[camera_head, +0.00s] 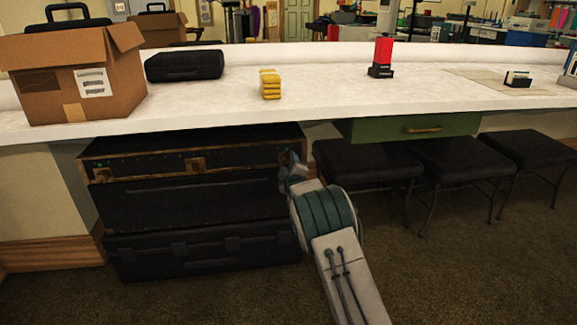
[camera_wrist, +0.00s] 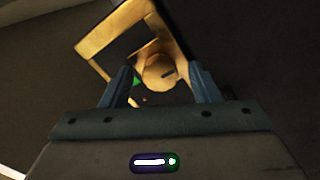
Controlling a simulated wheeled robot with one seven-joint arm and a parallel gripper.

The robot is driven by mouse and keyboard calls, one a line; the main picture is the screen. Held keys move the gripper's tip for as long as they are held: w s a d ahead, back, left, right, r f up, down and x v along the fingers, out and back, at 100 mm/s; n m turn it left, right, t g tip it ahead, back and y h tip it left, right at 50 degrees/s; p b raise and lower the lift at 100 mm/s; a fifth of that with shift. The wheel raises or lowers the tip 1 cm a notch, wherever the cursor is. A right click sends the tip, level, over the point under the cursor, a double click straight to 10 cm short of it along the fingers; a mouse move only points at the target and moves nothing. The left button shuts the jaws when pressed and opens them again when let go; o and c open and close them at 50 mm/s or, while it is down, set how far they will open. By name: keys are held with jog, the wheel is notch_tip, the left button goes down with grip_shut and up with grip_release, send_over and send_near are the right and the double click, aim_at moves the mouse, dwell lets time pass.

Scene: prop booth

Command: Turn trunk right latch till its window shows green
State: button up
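The black trunk with brown edging (camera_head: 240,158) lies on top of a stack under the counter. Two brass latches show on its front, at the left (camera_head: 102,174) and the middle (camera_head: 195,165); my arm hides the right end. My gripper (camera_head: 288,172) is at that right end. In the wrist view the right latch (camera_wrist: 113,33) is a brass plate with a round knob (camera_wrist: 158,72). The gripper's two blue fingers (camera_wrist: 162,84) stand apart on either side of the knob, with gaps seen. A small green patch (camera_wrist: 135,81) shows beside the knob, near the left finger.
Black cases (camera_head: 200,252) lie beneath the trunk. The white counter (camera_head: 330,95) overhangs it, with a cardboard box (camera_head: 75,80), a black case (camera_head: 184,66) and a yellow stack (camera_head: 270,85) on top. Black stools (camera_head: 368,160) and a green drawer (camera_head: 400,127) are to the right.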

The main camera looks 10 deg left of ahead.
jog(key=shift+s, duration=0.1)
jog(key=p+v, duration=0.4)
jog(key=v, duration=0.9)
jog(key=shift+s, duration=0.35)
jog(key=shift+d+f, duration=0.1)
jog(key=s+d+r+m+g+h+p, duration=0.1)
jog(key=s+d+r+m+g+p, duration=0.2)
jog(key=r+p, duration=0.4)
jog(key=s+d+r+m+g+h+p, duration=0.1)
jog(key=s+d+r+m+h+p, duration=0.3)
jog(key=r, duration=0.6)
jog(key=s+d+r+m+g+y+p, duration=0.1)
jog(key=s+d+r+g+p, duration=0.15)
jog(key=d+r+p, duration=0.4)
jog(key=s+d+r+m+g+p, duration=0.2)
jog(key=s+r+p, duration=0.4)
jog(key=s, duration=0.5)
jog(key=s+d+r+m+g+p, duration=0.2)
jog(key=s+r+m+g+p, duration=0.1)
jog(key=s+r+p, duration=0.4)
jog(key=s+d+r+m+g+h+p, duration=0.1)
jog(key=s+d+r+m+g+p, duration=0.1)
jog(key=s+r+p, duration=0.4)
jog(key=s+d+r+g, duration=0.1)
jog(key=s+r, duration=0.3)
jog(key=s, duration=0.5)
jog(key=shift+r+m+p, duration=0.2)
jog(key=shift+m+p, duration=0.1)
jog(key=shift+p, duration=0.1)
